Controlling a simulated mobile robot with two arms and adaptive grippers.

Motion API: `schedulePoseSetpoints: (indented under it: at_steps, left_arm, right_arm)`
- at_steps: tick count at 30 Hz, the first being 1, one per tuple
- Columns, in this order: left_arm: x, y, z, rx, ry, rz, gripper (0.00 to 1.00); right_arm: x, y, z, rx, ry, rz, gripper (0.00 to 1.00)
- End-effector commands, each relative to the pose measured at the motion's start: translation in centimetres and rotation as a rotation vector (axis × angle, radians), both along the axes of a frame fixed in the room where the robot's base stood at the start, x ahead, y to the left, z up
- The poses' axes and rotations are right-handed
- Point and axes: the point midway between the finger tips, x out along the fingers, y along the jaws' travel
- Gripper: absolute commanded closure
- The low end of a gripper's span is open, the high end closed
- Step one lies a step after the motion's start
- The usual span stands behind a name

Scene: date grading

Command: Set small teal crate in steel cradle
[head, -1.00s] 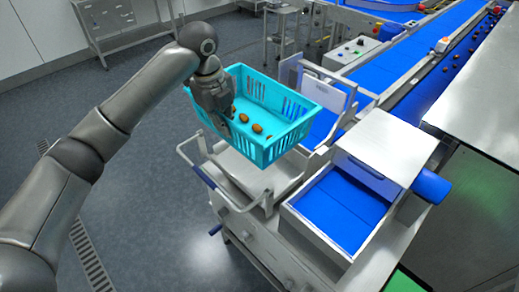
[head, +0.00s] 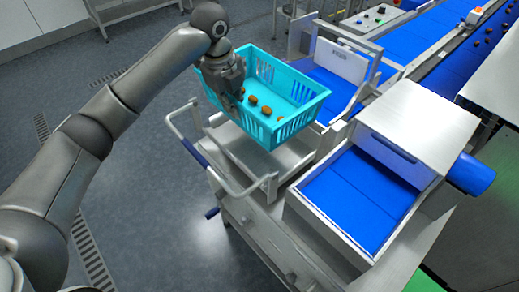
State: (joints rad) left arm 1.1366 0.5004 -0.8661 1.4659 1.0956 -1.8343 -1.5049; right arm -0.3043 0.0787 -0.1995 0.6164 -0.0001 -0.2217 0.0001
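The small teal crate (head: 268,133) hangs in the middle of the head view with several brown dates (head: 252,100) inside. My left gripper (head: 238,104) is at the crate's left wall and appears shut on it, its fingers partly inside. The steel cradle (head: 236,148), a metal platform with a tubular rail, is below the crate. The crate looks held above it, roughly level; the exact gap is hard to judge. My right gripper is not in view.
A blue-floored chute (head: 349,196) with a steel hood (head: 418,122) stands right of the cradle. Blue conveyor belts (head: 424,37) run behind at the upper right. A white plate (head: 340,62) stands behind the crate. The floor at left is clear.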

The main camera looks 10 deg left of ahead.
Motion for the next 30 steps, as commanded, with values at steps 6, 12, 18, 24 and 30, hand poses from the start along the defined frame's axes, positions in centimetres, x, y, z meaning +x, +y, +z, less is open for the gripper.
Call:
schedulePoseSetpoints:
  at_steps: [6,12,18,24,30]
  left_arm:
    - [0.0,0.0,-3.4,-0.002,-0.002,0.000,1.00]
    - [0.0,0.0,-5.4,-0.001,0.001,0.001,1.00]
    - [-0.1,0.0,-8.8,0.000,0.000,0.001,1.00]
    - [0.0,0.0,-10.4,-0.001,-0.002,0.000,1.00]
    - [-0.1,0.0,-13.0,-0.002,0.000,0.001,1.00]
  right_arm:
    - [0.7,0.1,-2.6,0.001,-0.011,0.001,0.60]
    - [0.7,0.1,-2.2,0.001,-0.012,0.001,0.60]
    - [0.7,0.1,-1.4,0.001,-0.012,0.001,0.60]
    - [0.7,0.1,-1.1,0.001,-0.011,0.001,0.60]
    - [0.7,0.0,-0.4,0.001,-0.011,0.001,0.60]
